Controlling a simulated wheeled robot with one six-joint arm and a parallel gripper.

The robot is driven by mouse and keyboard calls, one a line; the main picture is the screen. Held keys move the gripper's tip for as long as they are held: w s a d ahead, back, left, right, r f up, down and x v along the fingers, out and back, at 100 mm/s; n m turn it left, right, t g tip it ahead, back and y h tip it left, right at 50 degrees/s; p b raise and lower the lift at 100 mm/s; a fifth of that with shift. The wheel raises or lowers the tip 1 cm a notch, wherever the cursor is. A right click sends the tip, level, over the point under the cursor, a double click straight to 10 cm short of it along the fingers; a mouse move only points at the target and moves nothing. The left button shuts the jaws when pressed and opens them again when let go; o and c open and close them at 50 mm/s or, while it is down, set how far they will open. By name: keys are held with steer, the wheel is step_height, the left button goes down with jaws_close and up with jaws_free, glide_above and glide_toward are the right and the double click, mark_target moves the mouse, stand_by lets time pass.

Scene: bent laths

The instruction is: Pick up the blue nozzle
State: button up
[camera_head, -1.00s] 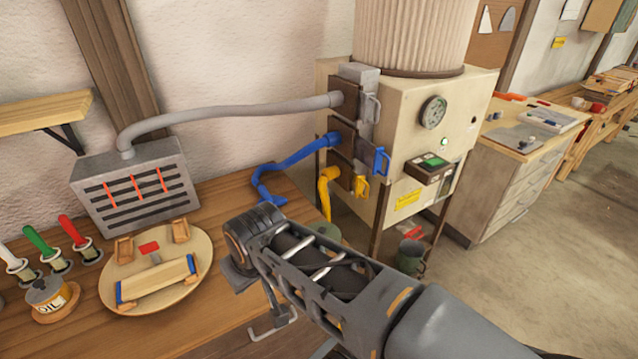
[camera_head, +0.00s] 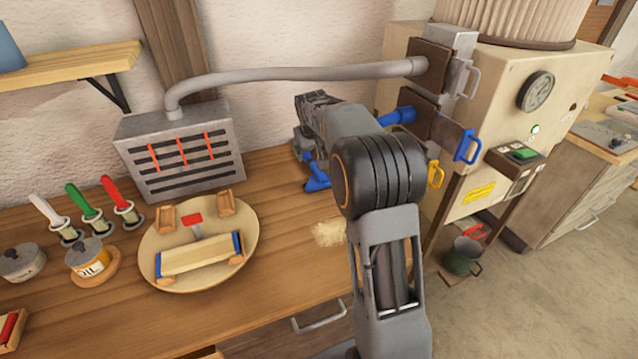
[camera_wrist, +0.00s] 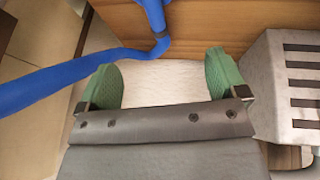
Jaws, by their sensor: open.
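The blue nozzle (camera_head: 317,180) is at the lower end of the blue hose, by the back right part of the wooden bench. My arm covers part of this hose in the head view. In the wrist view the blue hose (camera_wrist: 60,78) runs in from the left to a bend, and a blue part (camera_wrist: 154,14) continues up to the top edge. My gripper (camera_wrist: 162,78) has two green fingers, spread apart with nothing between them. The blue parts are beyond the fingertips and do not appear to touch them.
A grey slotted box (camera_head: 183,150) stands on the bench (camera_head: 290,260), with a grey hose (camera_head: 300,74) running to the cream machine (camera_head: 500,100). A round wooden board (camera_head: 165,278) is at left. A yellow part (camera_head: 436,174) hangs right of my arm. The bench front is largely clear.

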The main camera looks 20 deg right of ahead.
glide_above(315, 168)
steer(key=s, duration=0.2)
steer(key=f, duration=0.9)
steer(key=shift+s+a+f, duration=0.2)
steer(key=shift+a+f, duration=0.05)
steer(key=shift+a, duration=0.15)
steer(key=shift+p+x, duration=0.9)
steer(key=shift+x, duration=2.1)
steer(key=c, duration=1.6)
steer(key=shift+r+b, duration=0.45)
steer(key=shift+r, duration=4.6)
